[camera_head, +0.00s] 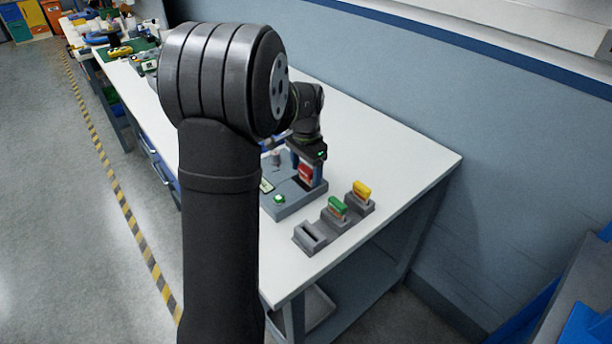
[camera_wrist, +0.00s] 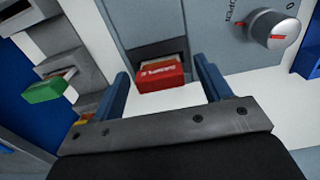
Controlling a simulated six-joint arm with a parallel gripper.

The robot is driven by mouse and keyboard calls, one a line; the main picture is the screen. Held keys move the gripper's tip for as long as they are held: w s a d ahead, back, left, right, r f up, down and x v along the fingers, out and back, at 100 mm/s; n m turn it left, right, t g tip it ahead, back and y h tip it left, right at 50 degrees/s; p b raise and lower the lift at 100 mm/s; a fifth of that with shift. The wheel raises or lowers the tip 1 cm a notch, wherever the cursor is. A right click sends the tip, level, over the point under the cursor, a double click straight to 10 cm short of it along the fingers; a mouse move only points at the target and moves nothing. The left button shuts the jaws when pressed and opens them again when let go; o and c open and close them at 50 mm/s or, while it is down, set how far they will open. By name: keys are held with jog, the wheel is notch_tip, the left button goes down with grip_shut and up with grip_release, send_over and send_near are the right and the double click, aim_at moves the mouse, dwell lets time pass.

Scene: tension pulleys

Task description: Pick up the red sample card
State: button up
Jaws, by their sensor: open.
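The red sample card (camera_wrist: 160,77) sits with its far end in a dark slot of a grey device (camera_wrist: 210,40). Its red end with printed lettering sticks out toward my gripper. My gripper (camera_wrist: 165,72) is open, with one blue finger on each side of the card. A gap shows between the card and each finger. In the head view, the card (camera_head: 306,174) shows as a red patch between the fingers of my gripper (camera_head: 306,176), over the device (camera_head: 290,203). How deep the card sits in the slot is hidden.
The device has a knob (camera_wrist: 272,28) and a green button (camera_head: 279,199). Beside it stand grey holders with a green card (camera_head: 337,207) and a yellow card (camera_head: 361,190); the front holder (camera_head: 310,237) is empty. The white bench (camera_head: 400,160) is clear behind, toward the wall.

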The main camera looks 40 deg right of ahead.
aim_at(306, 168)
jog(key=c, duration=1)
jog(key=shift+c, duration=0.3)
jog(key=shift+r, duration=0.15)
jog(key=shift+r, duration=0.25)
notch_tip(306, 168, up, 4)
jog(key=shift+f, duration=0.15)
jog(key=s+d+r, duration=0.1)
jog(key=s+r, duration=0.5)
jog(key=s, duration=0.5)
jog(key=shift+s+d+r, duration=0.25)
jog(key=shift+s+d, duration=0.05)
jog(key=shift+d, duration=0.1)
jog(key=shift+r, duration=2.5)
